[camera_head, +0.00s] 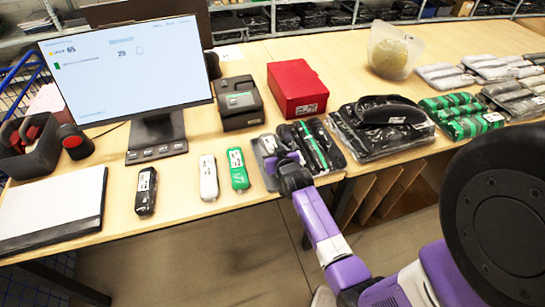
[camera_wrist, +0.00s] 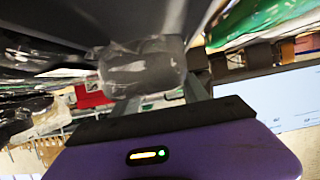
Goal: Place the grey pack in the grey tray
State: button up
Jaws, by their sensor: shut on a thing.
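My gripper (camera_head: 283,160) is over the front part of the table, at the left end of a dark grey tray (camera_head: 258,165). In the wrist view the fingers are shut on a grey pack (camera_wrist: 140,70) in clear, shiny wrap. The pack lies right against a broad dark grey surface, and I cannot tell whether it rests on it. In the head view the gripper mostly hides the pack. Black packs and a green-and-black pack (camera_head: 312,147) lie in the tray's right part.
Black (camera_head: 146,190), white (camera_head: 208,177) and green (camera_head: 238,169) packs lie left of the tray. A black device (camera_head: 238,102) and a red box (camera_head: 297,88) stand behind it. Black bagged goods (camera_head: 380,128) lie to the right. A monitor (camera_head: 128,68) stands at left.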

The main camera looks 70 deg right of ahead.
jog(key=shift+f, duration=1.95)
jog(key=shift+f, duration=0.1)
jog(key=shift+f+b, duration=0.15)
jog(key=shift+b, duration=0.15)
jog(key=o, duration=1.1)
